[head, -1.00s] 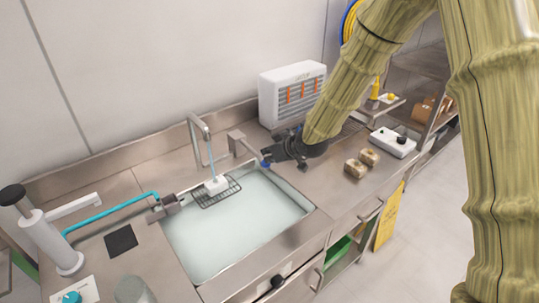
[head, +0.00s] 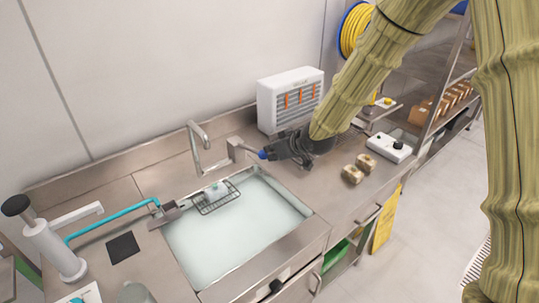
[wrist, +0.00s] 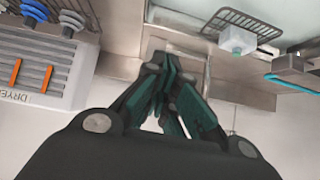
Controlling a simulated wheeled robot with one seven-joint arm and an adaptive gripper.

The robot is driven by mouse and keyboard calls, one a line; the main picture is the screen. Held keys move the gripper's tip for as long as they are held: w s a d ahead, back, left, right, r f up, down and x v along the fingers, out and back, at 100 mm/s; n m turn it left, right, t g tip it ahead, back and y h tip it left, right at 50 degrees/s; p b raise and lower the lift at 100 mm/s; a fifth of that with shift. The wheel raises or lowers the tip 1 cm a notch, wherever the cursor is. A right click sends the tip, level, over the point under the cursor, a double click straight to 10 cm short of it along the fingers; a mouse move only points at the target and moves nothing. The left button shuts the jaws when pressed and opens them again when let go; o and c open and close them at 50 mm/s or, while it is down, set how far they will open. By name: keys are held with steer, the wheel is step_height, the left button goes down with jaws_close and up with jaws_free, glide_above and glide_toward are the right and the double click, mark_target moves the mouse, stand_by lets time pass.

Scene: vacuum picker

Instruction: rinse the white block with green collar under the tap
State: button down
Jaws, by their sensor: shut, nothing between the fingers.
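The white block with a green collar (head: 216,190) lies on a small wire rack (head: 232,203) at the back of the sink. It also shows in the wrist view (wrist: 237,40), with the collar at its lower side. The tap (head: 196,140) arches above the rack, and no water stream shows from its spout.
The sink basin (head: 250,225) looks filled with pale water. A white dryer (head: 290,98) stands behind my gripper. A teal hose (head: 110,222) runs on the left.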

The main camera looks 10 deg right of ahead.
steer(key=b+v, duration=0.1)
steer(key=v, duration=0.7)
steer(key=shift+s+d+f+b, duration=0.2)
steer(key=shift+s+b, duration=0.1)
steer(key=shift+b, duration=0.1)
